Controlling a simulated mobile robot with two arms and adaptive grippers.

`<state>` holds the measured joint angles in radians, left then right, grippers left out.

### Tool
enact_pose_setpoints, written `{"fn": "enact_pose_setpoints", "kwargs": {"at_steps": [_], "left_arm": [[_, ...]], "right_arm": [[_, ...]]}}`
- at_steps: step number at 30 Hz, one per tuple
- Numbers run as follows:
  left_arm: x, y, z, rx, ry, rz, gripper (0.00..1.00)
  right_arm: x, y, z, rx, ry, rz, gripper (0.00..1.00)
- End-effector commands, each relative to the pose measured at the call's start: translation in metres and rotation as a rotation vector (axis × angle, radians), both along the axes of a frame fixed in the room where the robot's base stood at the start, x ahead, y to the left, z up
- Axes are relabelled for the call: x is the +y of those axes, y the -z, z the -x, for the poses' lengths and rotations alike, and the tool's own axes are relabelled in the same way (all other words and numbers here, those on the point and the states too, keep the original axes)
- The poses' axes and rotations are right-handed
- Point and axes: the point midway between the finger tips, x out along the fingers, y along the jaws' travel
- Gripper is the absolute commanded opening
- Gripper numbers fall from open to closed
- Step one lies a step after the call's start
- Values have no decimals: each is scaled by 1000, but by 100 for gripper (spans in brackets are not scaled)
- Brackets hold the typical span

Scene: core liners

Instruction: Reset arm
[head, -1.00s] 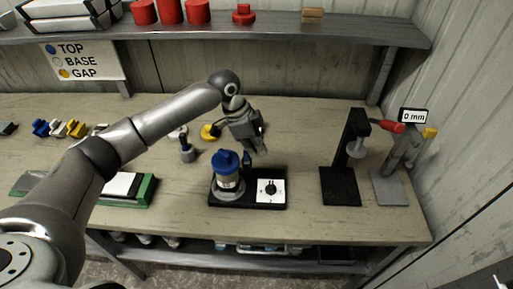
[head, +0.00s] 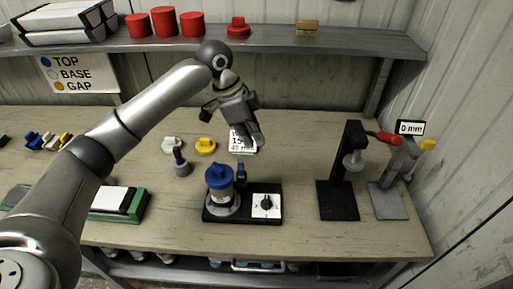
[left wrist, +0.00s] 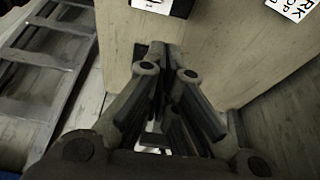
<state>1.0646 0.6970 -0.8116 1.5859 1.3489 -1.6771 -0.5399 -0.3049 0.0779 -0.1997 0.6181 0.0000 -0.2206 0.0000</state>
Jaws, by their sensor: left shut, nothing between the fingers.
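My left gripper (head: 254,141) hangs in the air above the back half of the workbench in the head view, behind the device with the blue-topped cylinder. Its fingers are together and hold nothing; they also show closed in the left wrist view (left wrist: 168,50). It is clear of the bench objects and partly covers a white card with printed numbers (head: 241,146). My right gripper is not in view.
The blue-topped cylinder (head: 221,178) stands on a black base (head: 240,217) with a dial plate. Black (head: 338,200) and grey (head: 388,202) stands are at right. A green-edged tray (head: 137,207) is at left. A shelf (head: 275,39) with red cylinders hangs behind.

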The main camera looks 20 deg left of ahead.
Motion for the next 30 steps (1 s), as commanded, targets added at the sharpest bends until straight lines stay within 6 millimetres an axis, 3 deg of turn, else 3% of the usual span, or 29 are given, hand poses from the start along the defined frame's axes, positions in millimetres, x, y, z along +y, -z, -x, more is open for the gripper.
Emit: {"fn": "enact_pose_setpoints", "kwargs": {"at_steps": [17,23,30], "left_arm": [[-3,4,3,4,1,0,0],[-30,52,25,12,-6,-1,0],[-69,117,72,3,-85,32,0]], "right_arm": [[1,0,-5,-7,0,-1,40],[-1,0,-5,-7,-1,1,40],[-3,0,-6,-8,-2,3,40]]}}
